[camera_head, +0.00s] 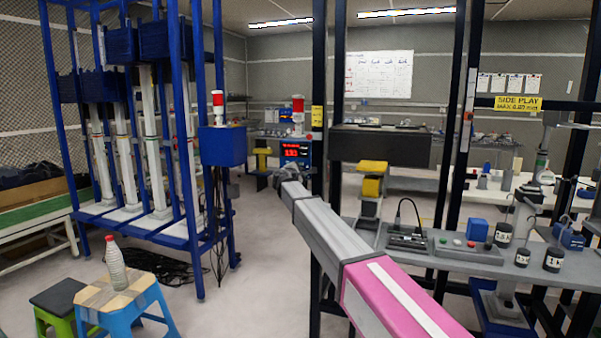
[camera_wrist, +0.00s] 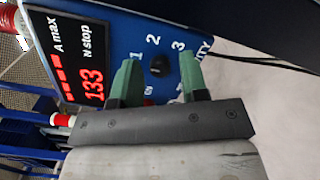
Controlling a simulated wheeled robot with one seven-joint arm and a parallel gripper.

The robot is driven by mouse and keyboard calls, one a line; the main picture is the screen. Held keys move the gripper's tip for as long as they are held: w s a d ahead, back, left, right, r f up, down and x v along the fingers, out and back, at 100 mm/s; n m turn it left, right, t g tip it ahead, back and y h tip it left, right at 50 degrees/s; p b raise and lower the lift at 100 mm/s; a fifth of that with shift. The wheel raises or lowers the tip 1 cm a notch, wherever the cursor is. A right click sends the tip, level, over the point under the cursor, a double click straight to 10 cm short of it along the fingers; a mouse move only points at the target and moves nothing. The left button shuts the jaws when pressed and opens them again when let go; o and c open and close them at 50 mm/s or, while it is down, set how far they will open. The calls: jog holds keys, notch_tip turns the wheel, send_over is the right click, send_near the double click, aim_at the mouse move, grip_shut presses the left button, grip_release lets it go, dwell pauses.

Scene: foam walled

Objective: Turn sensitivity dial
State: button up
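The sensitivity dial (camera_wrist: 158,66) is a small black knob on a blue control panel (camera_wrist: 118,32) in the wrist view. The numbers 1, 2 and 3 run beside it, with partly hidden lettering ending in "ITY". My gripper (camera_wrist: 160,59) has two green fingers, spread apart, one on each side of the dial. Gaps show between the fingers and the knob; whether they overlap it in depth I cannot tell. In the head view, the blue panel (camera_head: 309,151) with its red display stands beyond the end of my arm; the dial is too small to make out there.
A dark post (camera_head: 320,120) stands close right of the panel in the head view. A grey workbench (camera_head: 465,268) with weights is at right. A blue stool (camera_head: 125,300) with a bottle is at left.

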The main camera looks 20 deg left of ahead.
grip_shut()
jog(key=shift+m, duration=0.3)
jog(key=m, duration=1)
jog(key=shift+m+g+y, duration=0.4)
dwell(0.3)
jog(key=shift+o, duration=1.2)
grip_release()
jog(key=shift+s, duration=0.15)
